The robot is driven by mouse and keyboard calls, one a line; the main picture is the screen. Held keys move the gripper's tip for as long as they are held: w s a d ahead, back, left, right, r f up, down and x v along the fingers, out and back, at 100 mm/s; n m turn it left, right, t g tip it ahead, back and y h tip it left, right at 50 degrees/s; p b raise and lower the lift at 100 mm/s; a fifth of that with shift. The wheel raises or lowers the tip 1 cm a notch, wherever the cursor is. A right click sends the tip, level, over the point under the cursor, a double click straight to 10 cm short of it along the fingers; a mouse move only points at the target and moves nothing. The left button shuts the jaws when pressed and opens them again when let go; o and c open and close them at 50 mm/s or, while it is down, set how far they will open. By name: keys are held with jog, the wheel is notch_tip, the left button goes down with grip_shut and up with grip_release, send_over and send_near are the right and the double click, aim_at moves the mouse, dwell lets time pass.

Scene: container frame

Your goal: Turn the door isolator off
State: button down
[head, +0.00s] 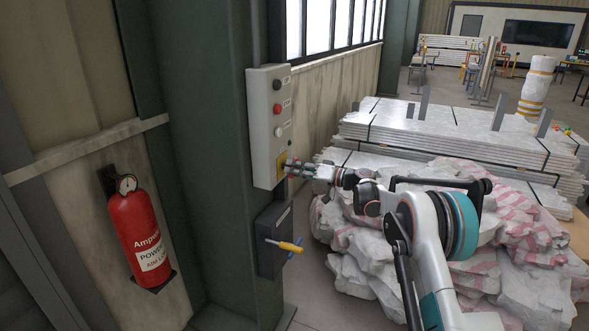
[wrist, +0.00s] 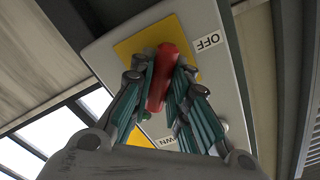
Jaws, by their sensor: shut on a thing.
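The door isolator is a red handle (wrist: 160,76) on a yellow plate (wrist: 128,45) at the lower end of a grey control box (head: 263,128). In the wrist view an "OFF" label (wrist: 208,41) is beside the yellow plate. My gripper (wrist: 162,88) is shut on the red handle, with its fingers on both sides of it. In the head view my gripper (head: 290,168) reaches the box's lower front from the right. The handle's lower part and part of the plate are hidden by the fingers.
The box is on a green column (head: 205,120) and has several buttons above the isolator. Below is a dark box with a yellow-handled tool (head: 290,246). A red fire extinguisher (head: 138,235) hangs at left. White sacks (head: 370,240) and stacked panels (head: 440,130) stand at right.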

jog(key=m, duration=0.5)
jog(key=shift+m, duration=0.3)
jog(key=shift+d+m, duration=0.1)
jog(key=shift+m, duration=2.1)
jog(key=c, duration=1.5)
grip_release()
jog(key=v, duration=1.2)
jog(key=shift+r, duration=0.1)
